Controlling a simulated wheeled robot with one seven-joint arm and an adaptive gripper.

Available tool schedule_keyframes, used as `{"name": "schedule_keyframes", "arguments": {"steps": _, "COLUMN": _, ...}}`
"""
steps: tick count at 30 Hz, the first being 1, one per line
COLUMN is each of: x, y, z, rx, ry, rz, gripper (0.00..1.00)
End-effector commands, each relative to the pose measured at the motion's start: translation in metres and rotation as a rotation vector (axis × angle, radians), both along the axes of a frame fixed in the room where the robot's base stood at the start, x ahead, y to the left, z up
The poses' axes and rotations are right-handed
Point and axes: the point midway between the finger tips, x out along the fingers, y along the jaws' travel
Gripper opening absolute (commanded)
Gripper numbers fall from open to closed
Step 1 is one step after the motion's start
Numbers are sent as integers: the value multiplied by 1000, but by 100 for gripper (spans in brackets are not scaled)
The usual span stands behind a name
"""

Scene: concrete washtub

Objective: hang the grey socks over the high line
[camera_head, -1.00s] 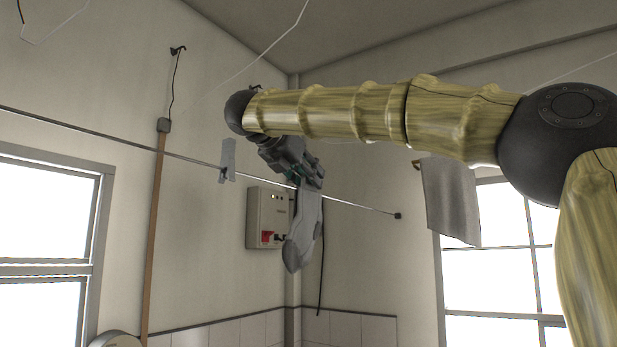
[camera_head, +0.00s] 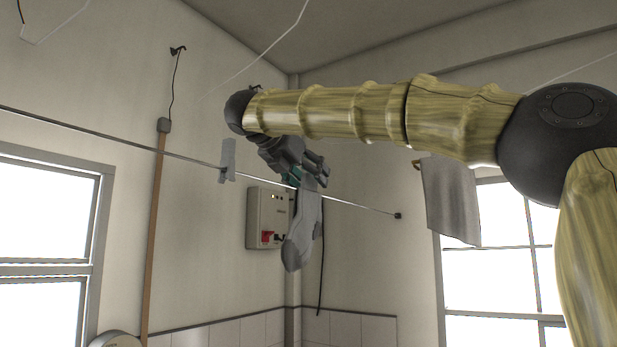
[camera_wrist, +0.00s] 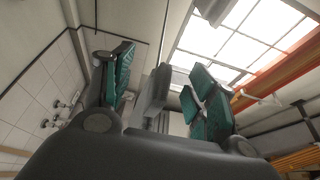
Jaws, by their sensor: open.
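The grey socks (camera_head: 302,228) hang at the high line (camera_head: 355,204), mostly below it, with the toe end lowest. Their upper end is at my gripper (camera_head: 316,172), just by the line. My gripper is open, its jaws spread around the top of the socks. In the wrist view, the teal-padded fingers of my gripper (camera_wrist: 162,88) stand apart, with a grey strip of the socks (camera_wrist: 152,95) between them. I cannot tell whether the cloth still touches a finger, or how much of it lies behind the line.
A small pale grey piece (camera_head: 228,160) sits on the line to the left. A grey cloth (camera_head: 452,200) hangs from a hook by the right window. A wall box with a red switch (camera_head: 268,217) is behind the socks. A wooden pole (camera_head: 154,235) stands at the left.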

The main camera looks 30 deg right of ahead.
Motion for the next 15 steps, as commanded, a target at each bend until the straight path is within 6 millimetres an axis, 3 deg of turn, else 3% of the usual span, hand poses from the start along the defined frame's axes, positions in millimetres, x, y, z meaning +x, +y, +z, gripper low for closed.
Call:
{"name": "schedule_keyframes", "arguments": {"steps": 8, "x": -2, "y": 4, "z": 2, "rx": 0, "ry": 0, "rz": 0, "gripper": 57}}
{"name": "schedule_keyframes", "arguments": {"steps": 15, "x": -13, "y": 33, "z": 14, "rx": -2, "ry": -1, "rz": 2, "gripper": 57}}
